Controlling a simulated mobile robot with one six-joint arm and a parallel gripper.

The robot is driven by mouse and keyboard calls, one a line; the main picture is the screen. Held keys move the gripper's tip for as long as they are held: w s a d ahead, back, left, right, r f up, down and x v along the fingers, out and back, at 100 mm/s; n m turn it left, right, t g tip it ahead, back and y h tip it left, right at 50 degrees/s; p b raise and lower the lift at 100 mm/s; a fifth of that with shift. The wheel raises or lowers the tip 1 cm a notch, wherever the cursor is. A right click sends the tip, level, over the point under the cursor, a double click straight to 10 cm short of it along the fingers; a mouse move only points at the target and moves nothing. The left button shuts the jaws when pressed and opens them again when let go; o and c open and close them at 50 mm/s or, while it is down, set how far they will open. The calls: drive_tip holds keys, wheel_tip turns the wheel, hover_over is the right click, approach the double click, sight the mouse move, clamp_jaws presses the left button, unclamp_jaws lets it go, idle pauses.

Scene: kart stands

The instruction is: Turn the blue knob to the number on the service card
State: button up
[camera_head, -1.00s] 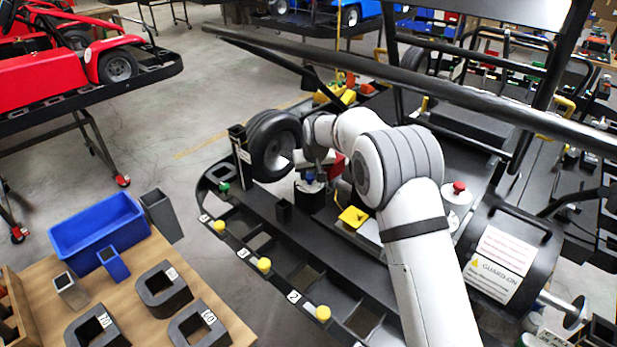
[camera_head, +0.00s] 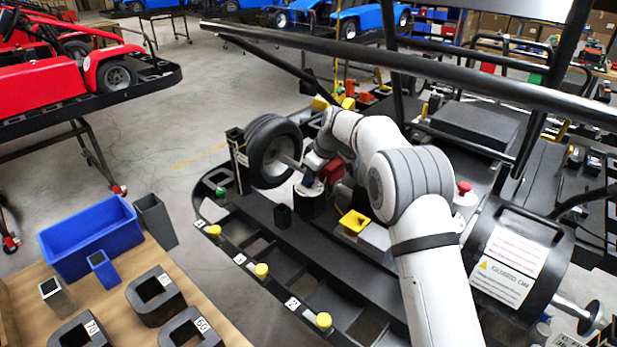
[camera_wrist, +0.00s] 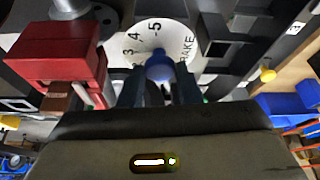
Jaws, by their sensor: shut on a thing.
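The blue knob (camera_wrist: 159,66) sits on a round white dial (camera_wrist: 150,40) in the wrist view. The dial has black figures; 3, 4 and 5 show, with part of a word ending in "AKE" at the right. My gripper (camera_wrist: 160,82) has a finger on each side of the knob and is shut on it. The knob's pointer is not clear. In the head view my gripper (camera_head: 309,178) is at the dial (camera_head: 308,190), which tops a dark post behind the kart's edge tray. I cannot make out a service card with a readable number.
A black wheel (camera_head: 270,150) stands close left of my gripper. A red block (camera_wrist: 62,65) is beside the dial. A yellow square funnel (camera_head: 355,224) is nearby. A black bar (camera_head: 430,88) crosses above my arm. A drum with warning signs (camera_head: 505,265) stands at right.

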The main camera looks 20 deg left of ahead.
drive_tip(key=shift+w+d, duration=0.15)
drive_tip(key=shift+d, duration=0.1)
drive_tip(key=o, duration=0.8)
drive_tip(key=shift+o, duration=0.8)
drive_tip(key=shift+a, duration=0.1)
drive_tip(key=shift+r, duration=0.1)
drive_tip(key=b+v, duration=0.1)
drive_tip(key=v, duration=0.6)
drive_tip(key=shift+r, duration=0.25)
